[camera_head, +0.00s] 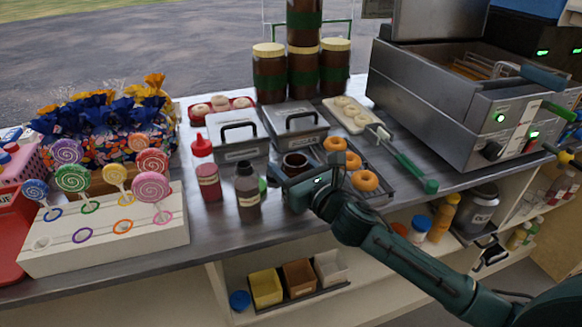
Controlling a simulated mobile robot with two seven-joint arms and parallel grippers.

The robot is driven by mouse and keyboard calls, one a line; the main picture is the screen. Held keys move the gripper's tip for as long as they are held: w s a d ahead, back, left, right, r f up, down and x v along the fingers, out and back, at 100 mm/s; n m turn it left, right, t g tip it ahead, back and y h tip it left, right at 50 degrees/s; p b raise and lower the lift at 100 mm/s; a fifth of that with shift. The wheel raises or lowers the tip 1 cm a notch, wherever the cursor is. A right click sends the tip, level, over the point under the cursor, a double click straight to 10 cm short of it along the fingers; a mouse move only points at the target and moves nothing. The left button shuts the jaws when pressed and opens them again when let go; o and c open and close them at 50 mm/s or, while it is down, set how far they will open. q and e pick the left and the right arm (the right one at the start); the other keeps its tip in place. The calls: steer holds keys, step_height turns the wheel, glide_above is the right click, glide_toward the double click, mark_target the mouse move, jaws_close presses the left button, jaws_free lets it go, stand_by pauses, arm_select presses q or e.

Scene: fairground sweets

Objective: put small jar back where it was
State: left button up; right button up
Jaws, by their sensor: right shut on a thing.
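The small jar (295,162) is dark brown with an open round top, and stands at the counter's front edge or just above it; I cannot tell whether it touches the counter. My right gripper (294,181) is shut on it from the front and hides most of its lower part. The jar is right of a dark squeeze bottle (248,192) and left of the doughnuts. My left gripper is not in view.
A red jar (208,183) and red bottle (201,146) stand to the left. Lidded metal containers (297,127) are behind. A doughnut tray (377,196), green-handled tool (414,173) and fryer (440,110) are right.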

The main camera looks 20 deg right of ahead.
steer(key=shift+r, duration=0.1)
steer(key=o, duration=1.3)
steer(key=shift+f, duration=0.25)
steer(key=shift+c, duration=0.2)
steer(key=shift+r, duration=0.15)
steer(key=b+v, duration=0.1)
steer(key=v, duration=1.1)
